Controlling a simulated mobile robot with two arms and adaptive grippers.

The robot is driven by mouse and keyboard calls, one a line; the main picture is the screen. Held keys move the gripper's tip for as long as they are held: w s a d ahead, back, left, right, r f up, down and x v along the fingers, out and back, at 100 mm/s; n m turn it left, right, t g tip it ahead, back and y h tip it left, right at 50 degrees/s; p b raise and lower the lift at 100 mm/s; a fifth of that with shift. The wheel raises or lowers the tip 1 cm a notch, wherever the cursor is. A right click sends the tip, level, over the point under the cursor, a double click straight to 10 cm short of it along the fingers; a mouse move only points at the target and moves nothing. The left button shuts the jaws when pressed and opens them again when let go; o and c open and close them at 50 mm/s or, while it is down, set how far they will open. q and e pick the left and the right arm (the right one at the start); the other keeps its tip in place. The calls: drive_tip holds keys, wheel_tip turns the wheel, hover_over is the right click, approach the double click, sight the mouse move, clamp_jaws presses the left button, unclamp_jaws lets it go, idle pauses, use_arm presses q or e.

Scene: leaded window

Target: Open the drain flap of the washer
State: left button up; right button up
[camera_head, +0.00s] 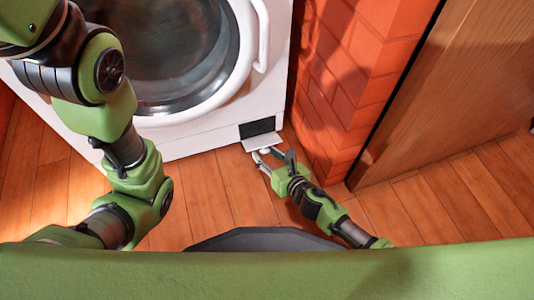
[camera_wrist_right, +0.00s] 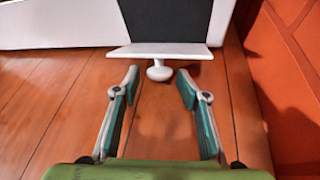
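The white washer (camera_head: 215,138) stands at the back. Its drain flap (camera_head: 262,142) is folded down at the lower right front, below a dark opening (camera_head: 257,127). In the right wrist view the flap (camera_wrist_right: 160,49) sticks out roughly level under the dark opening (camera_wrist_right: 163,20), with a round white knob (camera_wrist_right: 159,71) on its underside. My right gripper (camera_head: 266,155) is just in front of the flap. In the wrist view its fingers (camera_wrist_right: 158,82) are open, one on each side of the knob with gaps. My left arm (camera_head: 130,160) shows, but its gripper cannot be seen.
A red brick pillar (camera_head: 335,90) stands close to the right of the washer and my right gripper. A wooden panel (camera_head: 450,90) is farther right. The wooden floor (camera_head: 225,190) in front is clear. The round washer door (camera_head: 170,50) is shut.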

drive_tip(key=shift+d+r, duration=0.1)
drive_tip(key=shift+r, duration=0.05)
drive_tip(key=v, duration=1.1)
drive_tip(key=shift+s+d, duration=0.2)
drive_tip(key=shift+s, duration=0.15)
